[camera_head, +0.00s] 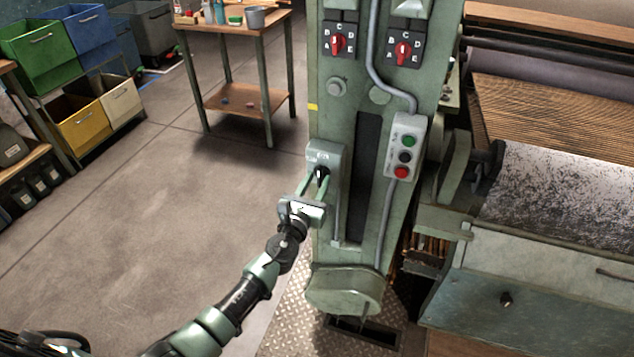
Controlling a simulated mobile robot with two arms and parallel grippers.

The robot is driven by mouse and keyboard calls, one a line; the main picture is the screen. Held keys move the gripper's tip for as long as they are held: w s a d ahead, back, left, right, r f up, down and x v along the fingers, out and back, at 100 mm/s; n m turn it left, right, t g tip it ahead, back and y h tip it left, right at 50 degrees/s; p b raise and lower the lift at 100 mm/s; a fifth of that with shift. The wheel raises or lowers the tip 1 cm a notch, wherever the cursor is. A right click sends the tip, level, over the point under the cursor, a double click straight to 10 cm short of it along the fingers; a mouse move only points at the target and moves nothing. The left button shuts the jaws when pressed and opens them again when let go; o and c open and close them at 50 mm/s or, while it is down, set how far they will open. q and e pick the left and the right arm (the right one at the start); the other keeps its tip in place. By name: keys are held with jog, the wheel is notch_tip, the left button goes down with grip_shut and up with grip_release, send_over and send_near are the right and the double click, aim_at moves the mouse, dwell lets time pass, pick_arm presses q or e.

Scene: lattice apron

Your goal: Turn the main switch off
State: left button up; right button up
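The main switch (322,156) is a small grey-green box with a black handle on the left side of the green machine column. My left gripper (314,180) reaches up to it from the lower left, with its two green fingers on either side of the black handle. The fingers look close around the handle, but I cannot tell whether they press on it. The handle is partly hidden between the fingers, so its exact position is hard to read. My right gripper is out of view.
Two red rotary selectors (338,44) and a button box (405,146) with green, black and red buttons sit on the column (345,110). A wooden table (245,100) and coloured bins (45,52) stand behind; the left floor is clear.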

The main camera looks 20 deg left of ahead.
pick_arm(q)
jog(key=shift+w, duration=0.25)
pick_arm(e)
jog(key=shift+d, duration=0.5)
pick_arm(q)
grip_shut()
jog(key=shift+n, duration=0.3)
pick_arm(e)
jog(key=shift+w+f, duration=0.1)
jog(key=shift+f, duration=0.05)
pick_arm(q)
jog(key=n+b, duration=0.1)
jog(key=n, duration=0.1)
jog(key=n+b, duration=0.1)
jog(key=shift+a+f+n, duration=0.15)
jog(key=shift+f+n, duration=0.05)
jog(key=shift+n, duration=0.2)
jog(key=shift+a+f+n+b, duration=0.15)
jog(key=shift+n+b, duration=0.6)
jog(key=shift+n, duration=2.6)
jog(key=shift+a+f+n+b, duration=0.1)
jog(key=shift+n+b, duration=0.6)
jog(key=shift+n, duration=2.65)
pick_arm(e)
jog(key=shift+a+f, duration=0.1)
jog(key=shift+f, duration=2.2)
